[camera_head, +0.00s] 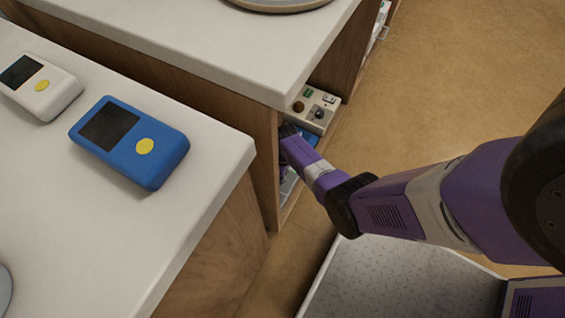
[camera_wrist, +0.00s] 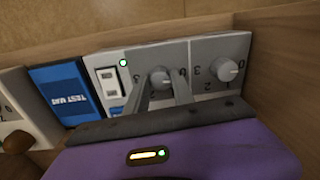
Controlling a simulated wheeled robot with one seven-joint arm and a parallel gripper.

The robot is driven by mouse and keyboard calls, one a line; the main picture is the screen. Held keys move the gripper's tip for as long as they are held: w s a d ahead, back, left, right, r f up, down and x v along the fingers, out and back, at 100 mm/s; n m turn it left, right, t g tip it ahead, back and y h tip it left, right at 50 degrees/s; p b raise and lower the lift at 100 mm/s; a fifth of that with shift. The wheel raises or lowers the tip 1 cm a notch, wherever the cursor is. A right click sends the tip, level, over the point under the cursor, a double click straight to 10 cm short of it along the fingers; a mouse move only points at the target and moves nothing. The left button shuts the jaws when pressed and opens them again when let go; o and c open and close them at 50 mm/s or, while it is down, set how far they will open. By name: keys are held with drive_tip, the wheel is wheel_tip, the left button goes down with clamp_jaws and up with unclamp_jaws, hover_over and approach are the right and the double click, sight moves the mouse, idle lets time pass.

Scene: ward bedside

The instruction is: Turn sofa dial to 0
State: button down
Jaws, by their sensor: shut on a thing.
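A grey panel carries a dial (camera_wrist: 160,76) with a light round knob; this dial stands between the two fingers of my gripper (camera_wrist: 161,86) in the wrist view. The fingers are shut on its knob. Numbers beside it are partly hidden by the fingers. A second dial (camera_wrist: 228,70) sits just to the right on its own grey plate, with numbers around it, and is untouched. I cannot read which dial is named for the sofa. In the head view my gripper (camera_head: 291,136) reaches into the wooden cabinet, and its fingertips are hard to make out.
Left of the gripped dial are a white switch plate (camera_wrist: 108,82) with a green light, a blue labelled thing (camera_wrist: 67,90) and a brown knob (camera_wrist: 18,141). Wooden walls (camera_wrist: 287,45) close in on the right. Blue (camera_head: 130,140) and white (camera_head: 40,87) handheld devices lie on the left counter.

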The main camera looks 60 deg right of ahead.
drive_tip(key=shift+n, duration=0.6)
drive_tip(key=c, duration=1.1)
unclamp_jaws()
wheel_tip(320, 180, up, 8)
drive_tip(key=p, duration=0.4)
drive_tip(key=shift+d+f, duration=0.15)
